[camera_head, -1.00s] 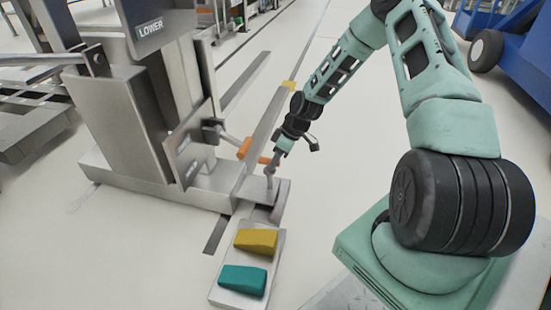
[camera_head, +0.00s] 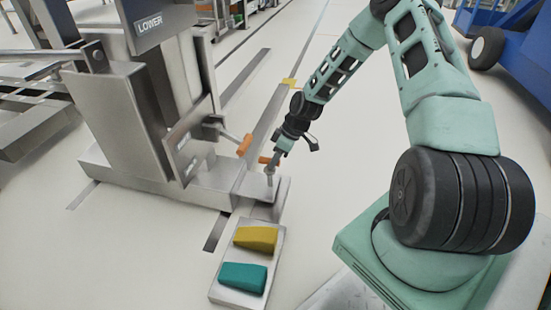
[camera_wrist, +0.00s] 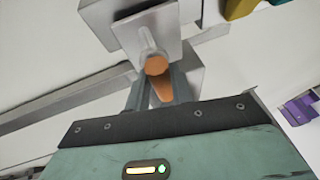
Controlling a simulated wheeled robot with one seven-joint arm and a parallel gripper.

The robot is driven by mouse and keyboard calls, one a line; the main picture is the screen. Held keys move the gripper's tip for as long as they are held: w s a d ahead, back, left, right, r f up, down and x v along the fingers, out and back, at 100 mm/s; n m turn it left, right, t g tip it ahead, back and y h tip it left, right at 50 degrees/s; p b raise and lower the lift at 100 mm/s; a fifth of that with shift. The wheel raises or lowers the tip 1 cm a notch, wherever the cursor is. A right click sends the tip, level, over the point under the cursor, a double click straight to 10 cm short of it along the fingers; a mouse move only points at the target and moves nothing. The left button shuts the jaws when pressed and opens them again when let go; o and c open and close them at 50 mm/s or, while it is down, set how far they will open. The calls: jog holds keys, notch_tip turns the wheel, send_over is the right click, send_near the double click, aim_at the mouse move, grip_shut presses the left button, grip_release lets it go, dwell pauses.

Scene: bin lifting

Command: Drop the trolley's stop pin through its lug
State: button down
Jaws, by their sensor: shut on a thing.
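My gripper (camera_head: 275,158) is shut on the stop pin, whose orange grip (camera_wrist: 158,67) shows between the fingers in the wrist view. The pin's grey shank (camera_head: 270,181) points down from the gripper. It meets or stands just over a grey plate (camera_head: 253,187) at the right end of the trolley's base (camera_head: 150,183). In the wrist view the shank runs toward this pale plate (camera_wrist: 172,22). I cannot tell how deep the shank sits, or whether its tip is inside the lug.
An orange crank handle (camera_head: 244,145) sticks out of the trolley close to the left of my gripper. A grey tray (camera_head: 232,294) with a yellow wedge (camera_head: 255,239) and a teal wedge (camera_head: 243,278) lies in front. The floor to the right of the tray is clear.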

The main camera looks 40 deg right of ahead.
jog(key=shift+f+b, duration=1)
jog(key=shift+f, duration=1.85)
dwell(0.6)
jog(key=c, duration=1.1)
grip_release()
jog(key=shift+c, duration=0.2)
jog(key=shift+r, duration=0.1)
jog(key=shift+r+p, duration=1.7)
jog(key=shift+p, duration=0.25)
jog(key=s+d+p, duration=0.5)
jog(key=s+d, duration=0.4)
jog(key=s, duration=0.3)
jog(key=shift+s+d+p, duration=0.3)
jog(key=shift+d+p, duration=0.1)
